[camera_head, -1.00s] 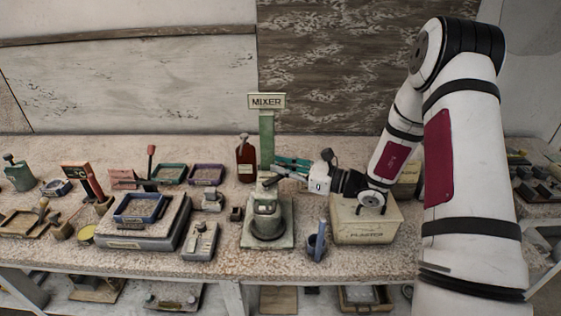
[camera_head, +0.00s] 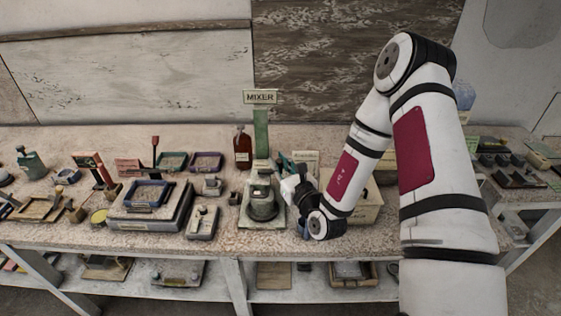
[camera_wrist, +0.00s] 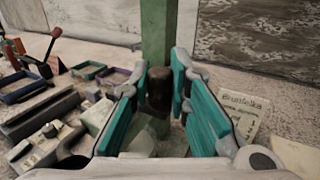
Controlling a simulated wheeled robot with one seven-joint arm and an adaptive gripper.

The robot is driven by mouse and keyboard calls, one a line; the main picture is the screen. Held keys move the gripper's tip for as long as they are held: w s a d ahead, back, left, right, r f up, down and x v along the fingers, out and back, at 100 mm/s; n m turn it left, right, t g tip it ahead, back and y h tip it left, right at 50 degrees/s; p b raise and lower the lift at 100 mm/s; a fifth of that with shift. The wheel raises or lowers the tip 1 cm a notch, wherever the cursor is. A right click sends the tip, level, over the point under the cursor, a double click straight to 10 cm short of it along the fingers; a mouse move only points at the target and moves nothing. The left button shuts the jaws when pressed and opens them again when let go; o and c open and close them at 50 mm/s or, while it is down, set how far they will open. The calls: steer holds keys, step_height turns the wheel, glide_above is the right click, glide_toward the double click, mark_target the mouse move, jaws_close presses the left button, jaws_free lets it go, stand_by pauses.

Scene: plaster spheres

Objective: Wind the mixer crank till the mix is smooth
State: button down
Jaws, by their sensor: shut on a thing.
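The mixer (camera_head: 263,207) is a grey-green machine with a round pot, standing on the bench below a green post (camera_head: 261,142) and a MIXER sign (camera_head: 260,97). My gripper (camera_wrist: 161,86) is shut on the dark upright crank handle (camera_wrist: 159,92), which sits between its teal pads in the wrist view. In the head view my gripper is at the mixer's right side, and my wrist partly hides the handle. The inside of the pot is hidden, so I cannot see the mix.
A brown bottle (camera_head: 243,148) stands behind the mixer to the left. A cream plaster box (camera_head: 368,208) is close on the right, partly behind my arm. A blue-framed tray (camera_head: 150,194) and a grey device (camera_head: 202,222) lie to the left. A paper card (camera_wrist: 243,112) stands behind.

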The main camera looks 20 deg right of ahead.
stand_by(0.5)
steer(key=c, duration=1.8)
jaws_free()
steer(key=shift+s, duration=0.1)
steer(key=shift+s+d, duration=0.15)
steer(key=shift+s, duration=1.05)
steer(key=shift+s+d, duration=0.2)
steer(key=shift+s, duration=1.05)
steer(key=shift+s+d, duration=0.15)
steer(key=shift+s, duration=1.05)
